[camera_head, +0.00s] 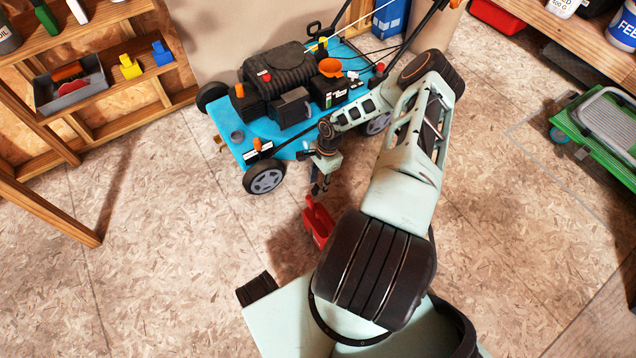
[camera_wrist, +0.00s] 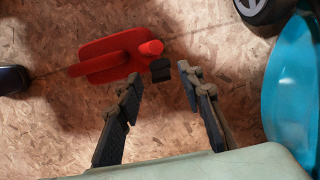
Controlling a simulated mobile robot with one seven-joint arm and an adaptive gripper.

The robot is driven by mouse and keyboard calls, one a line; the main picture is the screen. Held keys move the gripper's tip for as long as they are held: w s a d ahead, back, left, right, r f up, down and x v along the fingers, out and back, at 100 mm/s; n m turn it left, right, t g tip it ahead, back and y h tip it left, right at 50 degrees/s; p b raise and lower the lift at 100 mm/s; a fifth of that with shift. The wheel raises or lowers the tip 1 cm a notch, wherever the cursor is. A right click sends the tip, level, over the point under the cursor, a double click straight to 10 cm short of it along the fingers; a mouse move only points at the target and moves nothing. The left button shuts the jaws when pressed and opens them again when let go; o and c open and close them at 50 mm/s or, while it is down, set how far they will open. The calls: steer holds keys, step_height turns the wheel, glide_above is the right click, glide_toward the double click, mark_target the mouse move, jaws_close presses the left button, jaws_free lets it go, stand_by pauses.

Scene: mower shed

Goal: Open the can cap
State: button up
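The red can (camera_head: 319,222) is on the floor in front of the blue mower, partly hidden by my arm in the head view. In the wrist view the can (camera_wrist: 100,62) is seen from above, with a red handle and a round red knob-like part (camera_wrist: 152,47) at its right end. A small black piece (camera_wrist: 160,71) is just beside that part; I cannot tell whether it is the cap. My gripper (camera_wrist: 159,75) is open, its fingertips apart on either side of the black piece's near side, with no clear contact. In the head view my gripper (camera_head: 320,186) points down just above the can.
The blue mower (camera_head: 232,130) stands close behind my gripper; its blue deck (camera_wrist: 292,90) and a wheel (camera_wrist: 264,10) fill the wrist view's right side. A wooden shelf (camera_head: 120,45) is at left, a green cart (camera_head: 600,135) at right. The left floor is clear.

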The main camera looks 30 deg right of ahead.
step_height(320, 180, up, 12)
steer(key=d, duration=0.2)
steer(key=shift+d+f, duration=0.1)
steer(key=shift+d, duration=0.1)
stand_by(0.5)
